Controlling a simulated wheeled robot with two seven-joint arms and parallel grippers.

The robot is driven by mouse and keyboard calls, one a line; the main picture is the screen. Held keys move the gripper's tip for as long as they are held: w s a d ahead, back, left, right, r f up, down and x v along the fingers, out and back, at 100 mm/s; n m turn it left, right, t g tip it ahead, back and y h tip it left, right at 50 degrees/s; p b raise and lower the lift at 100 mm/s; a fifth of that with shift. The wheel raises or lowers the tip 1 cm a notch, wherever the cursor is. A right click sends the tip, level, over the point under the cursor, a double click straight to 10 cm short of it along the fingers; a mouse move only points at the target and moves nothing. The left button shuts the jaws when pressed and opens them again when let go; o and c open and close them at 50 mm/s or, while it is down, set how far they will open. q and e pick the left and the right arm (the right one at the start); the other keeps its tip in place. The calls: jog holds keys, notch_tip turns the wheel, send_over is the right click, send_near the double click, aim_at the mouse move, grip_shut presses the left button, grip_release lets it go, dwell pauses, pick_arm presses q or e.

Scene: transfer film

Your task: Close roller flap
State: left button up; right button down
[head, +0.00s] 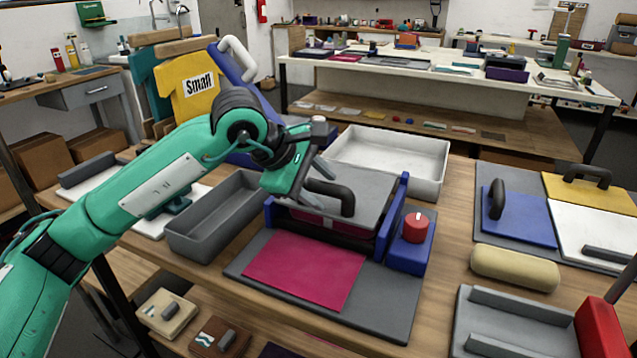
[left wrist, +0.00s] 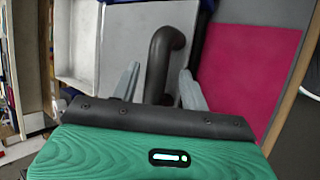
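The roller machine has blue side walls (head: 392,212), a red knob (head: 415,227) and a grey flap (head: 372,203) on top. The flap looks nearly level above a dark opening; I cannot tell whether it is fully down. A magenta sheet (head: 305,270) lies in front and runs under the flap. It also shows in the left wrist view (left wrist: 248,75). A black bent handle (head: 345,199) stands on the flap. My left gripper (head: 322,188) is at the handle. In the left wrist view its spread fingers stand either side of the handle (left wrist: 160,50), with gaps visible. My right gripper is not in view.
A grey open tray (head: 208,247) stands left of the machine, and a white tray (head: 425,185) behind it. A yellow roll (head: 514,268) and a grey holder (head: 490,330) are on the right. Blue and yellow boards with handles lie at far right.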

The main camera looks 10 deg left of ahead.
pick_arm(q)
jog(key=shift+r, duration=0.15)
jog(key=v, duration=1.3)
jog(key=shift+a+r, duration=0.2)
jog(key=shift+a, duration=0.1)
jog(key=shift+s, duration=0.1)
